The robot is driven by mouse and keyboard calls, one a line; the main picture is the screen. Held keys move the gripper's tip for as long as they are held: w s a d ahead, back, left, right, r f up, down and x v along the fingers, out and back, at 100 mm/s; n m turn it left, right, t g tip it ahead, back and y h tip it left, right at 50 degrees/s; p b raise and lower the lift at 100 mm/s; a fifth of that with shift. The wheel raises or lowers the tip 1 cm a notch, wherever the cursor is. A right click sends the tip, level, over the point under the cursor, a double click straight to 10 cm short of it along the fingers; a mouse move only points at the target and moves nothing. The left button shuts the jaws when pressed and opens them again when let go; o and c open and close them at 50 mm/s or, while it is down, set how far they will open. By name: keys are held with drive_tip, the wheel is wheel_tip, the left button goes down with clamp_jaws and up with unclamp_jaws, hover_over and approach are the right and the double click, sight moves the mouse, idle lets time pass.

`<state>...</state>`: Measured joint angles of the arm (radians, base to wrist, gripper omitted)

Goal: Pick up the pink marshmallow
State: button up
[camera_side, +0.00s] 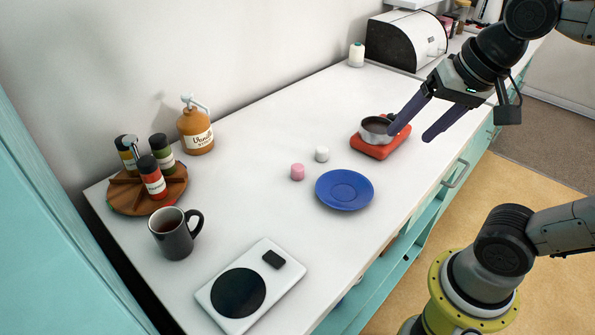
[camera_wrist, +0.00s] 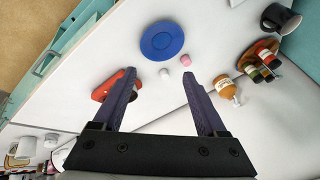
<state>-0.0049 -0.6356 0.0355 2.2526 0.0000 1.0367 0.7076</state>
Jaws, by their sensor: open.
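The pink marshmallow (camera_side: 297,172) stands on the white countertop, left of a blue saucer. It also shows in the wrist view (camera_wrist: 185,60), beyond my fingertips. A white marshmallow (camera_side: 322,154) stands close behind it, and shows in the wrist view (camera_wrist: 165,74) too. My gripper (camera_side: 411,127) is open, with its two dark fingers apart and nothing between them. It hangs above the counter to the right of the marshmallows, near a small metal pan (camera_side: 376,130) on a red base. In the wrist view my gripper (camera_wrist: 160,80) partly covers the pan and base.
The blue saucer (camera_side: 344,189) lies close to the pink marshmallow. A red base (camera_side: 369,149) carries the pan. A black mug (camera_side: 175,233), a wooden spice tray (camera_side: 126,203), a syrup bottle (camera_side: 196,131) and a white hotplate (camera_side: 231,313) stand farther left. Counter around the marshmallows is mostly clear.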

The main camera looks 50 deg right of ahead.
drive_tip(key=w+r+m+g, duration=0.2)
drive_tip(key=w+r+m, duration=0.1)
drive_tip(key=w+m, duration=0.55)
drive_tip(key=g, duration=0.3)
hover_over(298, 166)
drive_tip(key=shift+m, duration=0.35)
drive_tip(key=f, duration=1.1)
drive_tip(key=s+f, duration=0.1)
drive_tip(key=f, duration=0.5)
drive_tip(key=shift+f, duration=0.15)
drive_tip(key=shift+w+f, duration=0.15)
drive_tip(key=shift+f, duration=0.8)
drive_tip(key=shift+w+f, duration=0.2)
drive_tip(key=shift+f, duration=0.8)
drive_tip(key=shift+w+f, duration=0.15)
drive_tip(key=shift+f, duration=0.8)
clamp_jaws()
